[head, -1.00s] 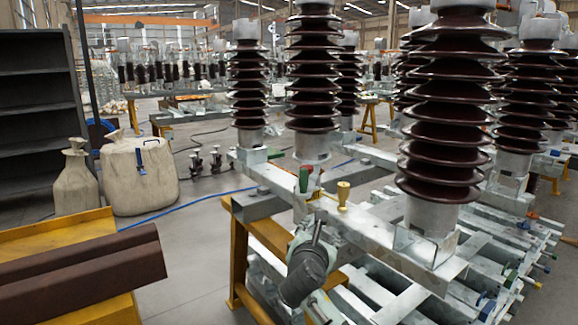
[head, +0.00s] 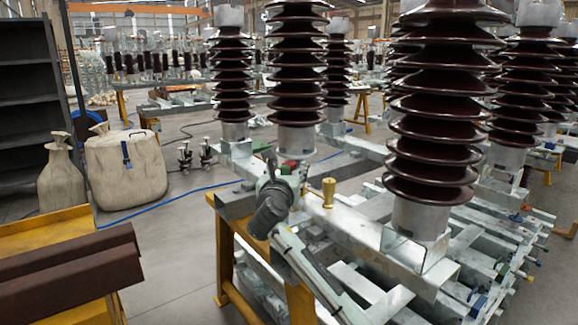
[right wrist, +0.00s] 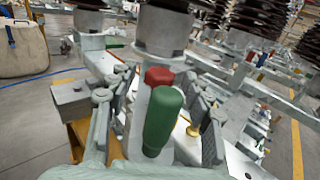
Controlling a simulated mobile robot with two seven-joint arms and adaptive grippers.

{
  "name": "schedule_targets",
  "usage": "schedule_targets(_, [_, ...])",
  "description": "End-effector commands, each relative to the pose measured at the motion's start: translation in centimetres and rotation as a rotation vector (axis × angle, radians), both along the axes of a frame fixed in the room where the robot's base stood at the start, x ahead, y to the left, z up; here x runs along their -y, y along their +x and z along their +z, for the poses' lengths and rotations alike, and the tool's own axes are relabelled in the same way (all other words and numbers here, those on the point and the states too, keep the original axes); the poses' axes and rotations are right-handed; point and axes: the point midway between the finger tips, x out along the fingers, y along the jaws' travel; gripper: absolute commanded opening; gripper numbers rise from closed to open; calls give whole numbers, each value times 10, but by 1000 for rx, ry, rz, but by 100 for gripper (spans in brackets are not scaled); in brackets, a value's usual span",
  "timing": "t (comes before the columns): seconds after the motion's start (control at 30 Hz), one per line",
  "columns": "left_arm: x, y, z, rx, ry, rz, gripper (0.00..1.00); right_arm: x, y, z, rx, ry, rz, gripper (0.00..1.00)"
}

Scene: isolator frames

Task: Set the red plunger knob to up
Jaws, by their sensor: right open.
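The red plunger knob (right wrist: 158,76) shows in the right wrist view just behind a larger green knob (right wrist: 163,118), which covers its lower part. In the head view only a small bit of the red knob (head: 291,163) shows past my gripper. My right gripper (right wrist: 160,88) is open, with a finger on each side of the two knobs; I cannot tell whether either finger touches them. In the head view the right gripper (head: 284,168) is at the near end of the grey steel frame. How far the red knob stands out is hidden. My left gripper is not in view.
A brass knob (head: 328,192) stands on the frame to the right; it also shows in the wrist view (right wrist: 193,130). Tall brown ribbed insulators (head: 296,75) rise close behind. A yellow trestle (head: 222,250) bears the frame.

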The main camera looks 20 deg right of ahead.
Motion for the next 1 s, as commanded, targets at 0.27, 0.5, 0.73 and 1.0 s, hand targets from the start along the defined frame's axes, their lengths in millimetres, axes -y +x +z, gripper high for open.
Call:
schedule_targets(0.27, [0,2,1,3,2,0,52,8,17,0,1,3,0,50])
schedule_targets(0.5, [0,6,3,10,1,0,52,8,17,0,0,3,0,45])
schedule_targets(0.73, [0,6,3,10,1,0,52,8,17,0,0,2,0,17])
schedule_targets(1.0, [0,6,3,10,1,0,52,8,17,0,0,2,0,0])
